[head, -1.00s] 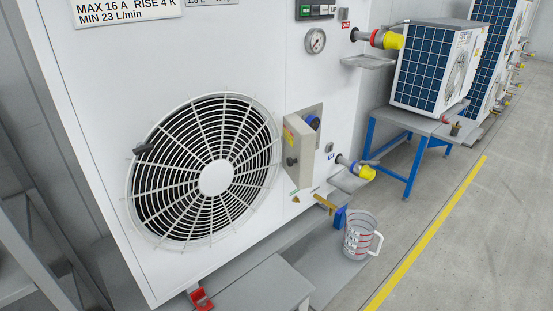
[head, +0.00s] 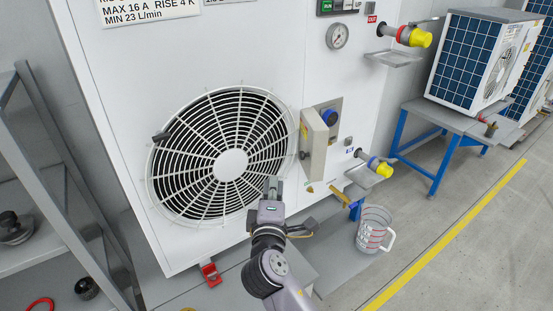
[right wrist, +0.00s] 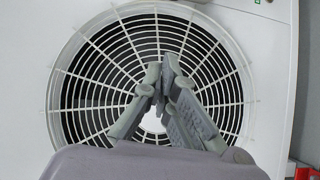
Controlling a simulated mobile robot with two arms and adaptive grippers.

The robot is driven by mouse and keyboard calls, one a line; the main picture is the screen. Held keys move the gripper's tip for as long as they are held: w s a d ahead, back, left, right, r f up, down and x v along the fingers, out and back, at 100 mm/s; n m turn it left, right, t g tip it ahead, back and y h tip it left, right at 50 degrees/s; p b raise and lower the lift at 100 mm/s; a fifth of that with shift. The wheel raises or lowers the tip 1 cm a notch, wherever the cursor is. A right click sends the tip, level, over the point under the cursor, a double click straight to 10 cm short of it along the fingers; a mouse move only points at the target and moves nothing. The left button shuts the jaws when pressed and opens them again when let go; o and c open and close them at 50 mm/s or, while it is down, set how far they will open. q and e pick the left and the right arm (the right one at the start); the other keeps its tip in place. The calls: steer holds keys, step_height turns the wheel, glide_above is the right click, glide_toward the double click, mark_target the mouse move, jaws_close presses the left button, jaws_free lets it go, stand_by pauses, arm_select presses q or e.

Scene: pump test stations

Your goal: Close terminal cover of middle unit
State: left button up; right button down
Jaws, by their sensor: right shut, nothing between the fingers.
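The nearest unit is a large white cabinet (head: 120,120) with a round fan grille (head: 205,115). Its beige terminal cover (head: 315,143) stands swung out, with a yellow label on its edge and a dark knob. Behind it, to the right, part of the recess with a blue round connector (head: 329,118) shows. My right gripper (head: 272,185) is in front of the grille's lower right edge, below and left of the cover and apart from it. In the right wrist view its fingers (right wrist: 163,80) are shut and empty before the grille. My left gripper is not in view.
Yellow-capped pipe ends (head: 421,38) and drip trays (head: 392,58) jut out right of the cover. A clear measuring jug (head: 372,228) stands below. A grey shelf rack (head: 60,195) is at left. More units stand back right; the floor beyond the yellow line is clear.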

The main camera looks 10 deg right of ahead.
steer(key=w+d+p, duration=0.3)
steer(key=w+d, duration=0.3)
steer(key=w, duration=0.3)
steer(key=shift+w+d+p, duration=0.25)
steer(key=shift+d+p, duration=0.1)
steer(key=shift+d, duration=0.05)
steer(key=shift+s, duration=0.1)
